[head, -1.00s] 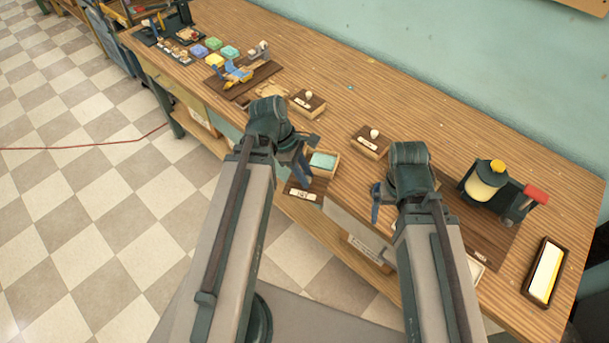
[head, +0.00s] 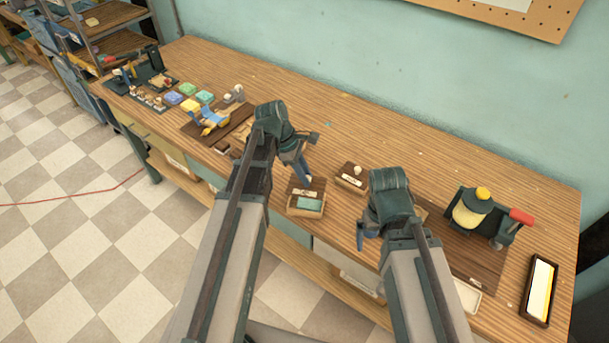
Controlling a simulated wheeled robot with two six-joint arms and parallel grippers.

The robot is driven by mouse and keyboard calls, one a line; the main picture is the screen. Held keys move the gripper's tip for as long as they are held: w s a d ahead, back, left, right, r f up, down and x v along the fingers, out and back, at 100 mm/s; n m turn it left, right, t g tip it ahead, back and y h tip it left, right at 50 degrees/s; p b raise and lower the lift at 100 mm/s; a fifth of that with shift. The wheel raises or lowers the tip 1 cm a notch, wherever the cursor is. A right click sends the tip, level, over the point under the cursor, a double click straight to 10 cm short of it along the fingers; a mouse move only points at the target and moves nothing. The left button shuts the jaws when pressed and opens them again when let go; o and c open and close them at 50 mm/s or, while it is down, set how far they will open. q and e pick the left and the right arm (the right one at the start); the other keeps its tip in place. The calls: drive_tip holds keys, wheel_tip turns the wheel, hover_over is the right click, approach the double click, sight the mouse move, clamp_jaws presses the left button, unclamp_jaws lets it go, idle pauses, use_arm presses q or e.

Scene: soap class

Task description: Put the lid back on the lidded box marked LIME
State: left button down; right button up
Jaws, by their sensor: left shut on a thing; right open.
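The open box (head: 306,211) stands near the table's front edge, with teal soap showing in it. A dark brown lid (head: 312,184) with a pale label is at the box's far side, overlapping it in the head view. My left gripper (head: 303,163) is shut on this lid. The label is too small to read, and I cannot tell whether the lid touches the box. My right gripper (head: 369,230) is open and empty, to the right of the box.
A closed box with a pale knob (head: 351,177) stands just right of the open box. Coloured soaps (head: 190,105) lie at left. The back of the table is largely clear.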

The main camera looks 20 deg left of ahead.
sight(302, 184)
use_arm(q)
drive_tip(key=shift+f+b, duration=2.65)
drive_tip(key=shift+f, duration=0.2)
drive_tip(key=shift+f+b, duration=0.55)
drive_tip(key=shift+f, duration=0.05)
idle(0.5)
drive_tip(key=c, duration=0.6)
unclamp_jaws()
drive_tip(key=shift+o, duration=0.3)
drive_tip(key=o, duration=0.4)
drive_tip(key=shift+r, duration=0.1)
drive_tip(key=shift+r+p, duration=3.5)
drive_tip(key=shift+p, duration=0.05)
